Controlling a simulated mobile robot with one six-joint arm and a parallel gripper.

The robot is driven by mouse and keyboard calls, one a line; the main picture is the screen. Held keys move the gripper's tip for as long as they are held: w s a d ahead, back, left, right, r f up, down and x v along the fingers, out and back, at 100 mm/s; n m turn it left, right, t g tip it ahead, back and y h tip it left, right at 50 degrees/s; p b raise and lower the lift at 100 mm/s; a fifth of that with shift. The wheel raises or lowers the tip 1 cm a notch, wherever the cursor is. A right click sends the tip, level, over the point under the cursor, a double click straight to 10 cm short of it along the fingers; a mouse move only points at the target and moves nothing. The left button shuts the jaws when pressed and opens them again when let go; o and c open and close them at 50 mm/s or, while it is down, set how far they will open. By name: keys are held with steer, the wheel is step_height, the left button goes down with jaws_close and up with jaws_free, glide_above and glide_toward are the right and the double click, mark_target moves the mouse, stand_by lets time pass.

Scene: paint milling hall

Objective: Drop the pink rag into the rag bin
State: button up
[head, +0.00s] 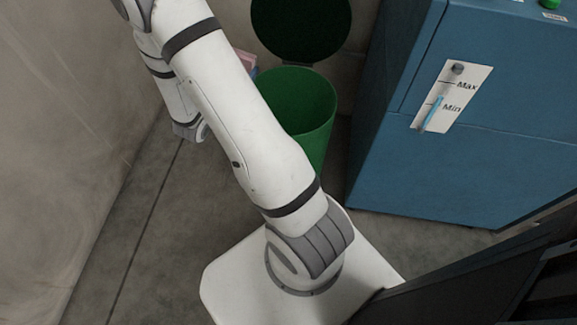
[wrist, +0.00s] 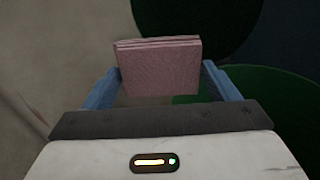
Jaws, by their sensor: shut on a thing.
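The pink rag (wrist: 159,66) is a folded stack held between the two blue fingers of my gripper (wrist: 160,88) in the wrist view. In the head view a small part of the rag (head: 246,60) shows past my arm, at the upper left of the bin. The rag bin (head: 309,107) is a green round bin with its dark green lid (head: 300,25) standing open behind it. My arm covers the bin's left side in the head view. In the wrist view the green bin (wrist: 270,95) lies below and to the right of the rag.
A blue cabinet (head: 440,165) with a Max/Min gauge (head: 452,97) stands right of the bin. A bare wall (head: 60,100) rises on the left. The grey floor (head: 160,215) between the wall and my base looks clear.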

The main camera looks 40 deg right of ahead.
steer(key=s+d+r+m+g+h, duration=0.1)
steer(key=s+d+m+g+h, duration=0.1)
steer(key=s+d+m+g, duration=0.55)
step_height(320, 180, down, 6)
steer(key=d+n+g+b, duration=0.1)
steer(key=d+g+b, duration=0.1)
steer(key=b, duration=0.3)
steer(key=shift+s+d+b, duration=0.15)
steer(key=shift+s+b, duration=0.15)
steer(key=shift+s, duration=0.1)
steer(key=shift+r, duration=0.2)
steer(key=o, duration=1)
steer(key=shift+c, duration=0.2)
steer(key=a+p, duration=0.2)
steer(key=a, duration=0.5)
steer(key=shift+w+a, duration=0.3)
steer(key=shift+a, duration=0.1)
